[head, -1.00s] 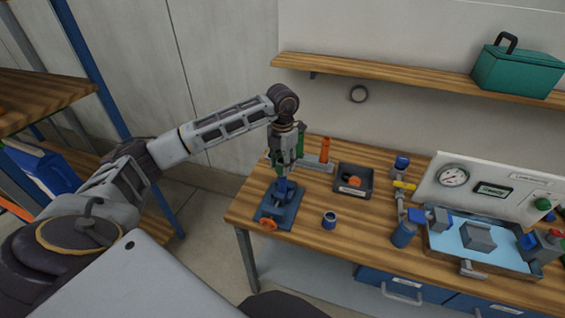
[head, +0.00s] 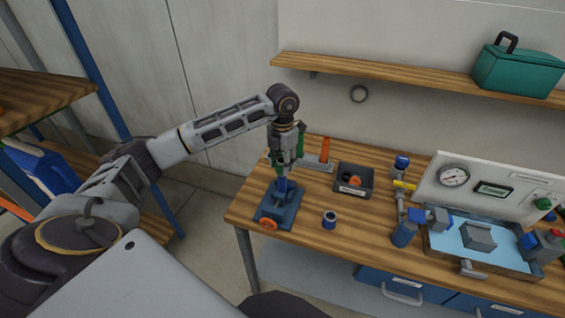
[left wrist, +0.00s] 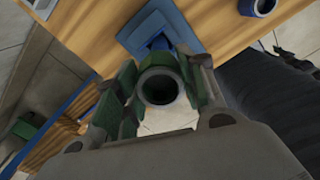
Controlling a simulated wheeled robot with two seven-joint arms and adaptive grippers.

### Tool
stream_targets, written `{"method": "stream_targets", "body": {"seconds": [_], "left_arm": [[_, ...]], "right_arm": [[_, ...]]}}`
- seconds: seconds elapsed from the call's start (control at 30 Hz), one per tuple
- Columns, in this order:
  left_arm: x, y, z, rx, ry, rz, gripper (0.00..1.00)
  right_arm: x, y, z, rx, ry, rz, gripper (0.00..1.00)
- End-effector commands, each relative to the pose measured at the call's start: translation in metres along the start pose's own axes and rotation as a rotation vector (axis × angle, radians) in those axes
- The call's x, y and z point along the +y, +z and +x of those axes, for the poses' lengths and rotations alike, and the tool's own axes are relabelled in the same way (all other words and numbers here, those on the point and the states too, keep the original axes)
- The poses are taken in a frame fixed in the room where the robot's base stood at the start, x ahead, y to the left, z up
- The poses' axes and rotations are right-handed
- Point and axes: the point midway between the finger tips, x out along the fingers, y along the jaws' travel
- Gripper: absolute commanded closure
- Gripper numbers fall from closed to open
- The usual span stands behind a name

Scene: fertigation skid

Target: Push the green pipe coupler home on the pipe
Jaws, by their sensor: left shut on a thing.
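My left gripper (head: 284,168) points down over the blue vise (head: 279,212) at the left end of the bench. In the left wrist view my left gripper (left wrist: 160,92) has its green-padded fingers on both sides of the dark green round coupler (left wrist: 160,84), shut on it. I look into the coupler's open end, and its inside is dark. A blue upright piece (head: 284,187), perhaps the pipe, stands in the vise just under the fingers. The fingers hide where coupler and pipe meet, so I cannot tell how far on it is. My right gripper is not in view.
A small blue ring-like part (head: 329,219) stands right of the vise. Behind are an orange cylinder (head: 325,149) and a dark tray (head: 354,181) with small parts. A gauge panel (head: 490,188) and water tray (head: 466,262) fill the right.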

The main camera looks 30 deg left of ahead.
Motion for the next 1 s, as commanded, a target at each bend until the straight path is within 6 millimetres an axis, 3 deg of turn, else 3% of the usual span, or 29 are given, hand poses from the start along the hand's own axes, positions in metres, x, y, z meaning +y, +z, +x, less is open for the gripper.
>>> {"method": "stream_targets", "body": {"seconds": [1.0], "left_arm": [[0.0002,0.0,0.007,0.0,0.0,0.0,0.83]], "right_arm": [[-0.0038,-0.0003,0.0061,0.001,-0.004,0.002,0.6]]}}
